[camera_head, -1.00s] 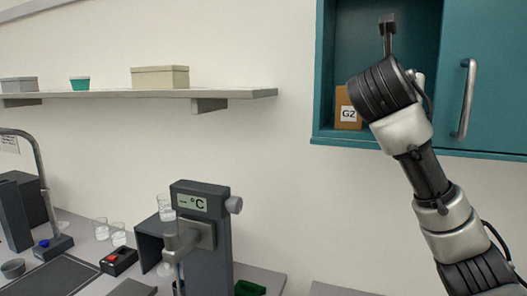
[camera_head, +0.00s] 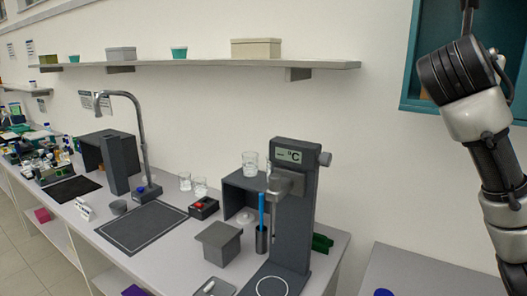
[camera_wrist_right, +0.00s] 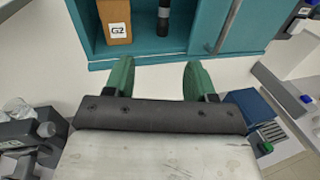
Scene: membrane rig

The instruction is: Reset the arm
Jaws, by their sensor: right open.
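My right arm (camera_head: 480,120) reaches up along the right side of the head view, in front of the teal wall cabinet (camera_head: 405,88). Its gripper is at the top edge there, mostly cut off. In the right wrist view my right gripper (camera_wrist_right: 158,80) shows two green fingers spread apart with nothing between them. Beyond the fingers is the open cabinet (camera_wrist_right: 150,57), holding a brown box labelled G2 (camera_wrist_right: 117,30) and a black cylinder (camera_wrist_right: 164,18). The fingers appear outside the cabinet, below its lower edge. My left gripper is not in view.
The bench below holds a grey stand with a °C display (camera_head: 290,155), glass beakers (camera_head: 185,182), a tall curved tap-like post (camera_head: 140,130) and a dark mat (camera_head: 145,226).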

